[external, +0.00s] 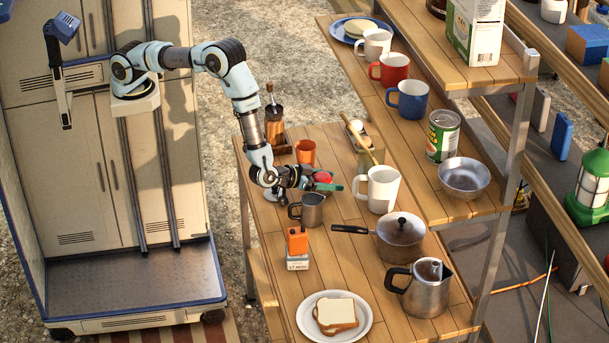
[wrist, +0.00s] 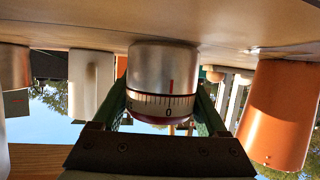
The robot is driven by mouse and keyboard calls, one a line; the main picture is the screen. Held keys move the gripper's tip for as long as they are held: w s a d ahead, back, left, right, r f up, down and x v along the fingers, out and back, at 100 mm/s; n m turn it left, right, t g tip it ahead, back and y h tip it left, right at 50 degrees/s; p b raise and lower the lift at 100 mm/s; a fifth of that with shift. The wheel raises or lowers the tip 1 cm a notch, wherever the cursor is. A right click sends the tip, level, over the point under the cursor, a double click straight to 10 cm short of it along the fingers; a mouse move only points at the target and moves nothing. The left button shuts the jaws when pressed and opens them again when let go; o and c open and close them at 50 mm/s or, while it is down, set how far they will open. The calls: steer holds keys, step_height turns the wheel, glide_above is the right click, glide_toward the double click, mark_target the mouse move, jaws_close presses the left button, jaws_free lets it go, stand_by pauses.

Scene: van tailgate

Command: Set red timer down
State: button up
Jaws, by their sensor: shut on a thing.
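The red timer (external: 323,177) is held at the far-left part of the wooden table, between the orange cup and the white mug. In the wrist view, where the table appears at the top, the timer (wrist: 160,68) shows a silver body, a dial with a red line and a little red at the edge. My gripper (external: 325,183) is shut on it, with a green finger on each side in the wrist view (wrist: 163,98). The timer's silver end is at or very close to the tabletop; I cannot tell whether they touch.
An orange cup (external: 305,152), a steel mug (external: 311,210) and a white mug (external: 381,188) stand close around. A wooden-handled tool (external: 360,138) is behind. An orange-topped box (external: 297,245), a lidded pan (external: 400,236) and a bread plate (external: 305,320) are nearer. Bare wood lies between them.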

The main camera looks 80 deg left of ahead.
steer(key=o, duration=1.5)
steer(key=shift+s+a+f, duration=0.2)
steer(key=shift+f, duration=0.6)
steer(key=shift+c, duration=0.2)
steer(key=shift+s+d, duration=0.15)
steer(key=shift+s, duration=0.1)
steer(key=b+v, duration=0.1)
steer(key=v, duration=0.2)
steer(key=r+b+v, duration=0.1)
steer(key=v, duration=0.3)
steer(key=b+v, duration=0.1)
steer(key=v, duration=0.2)
steer(key=shift+d+r, duration=0.1)
steer(key=shift+r, duration=0.25)
steer(key=w+a+r+m+g+h+p, duration=0.2)
steer(key=w+a+r+g+h, duration=0.25)
steer(key=a+r, duration=0.75)
steer(key=s+a+m+g+y+b, duration=0.1)
steer(key=s+a+g, duration=0.6)
steer(key=s+a, duration=1.3)
steer(key=a+y+b, duration=0.1)
steer(key=a, duration=0.2)
steer(key=shift+a+f, duration=0.3)
steer(key=shift+a, duration=0.05)
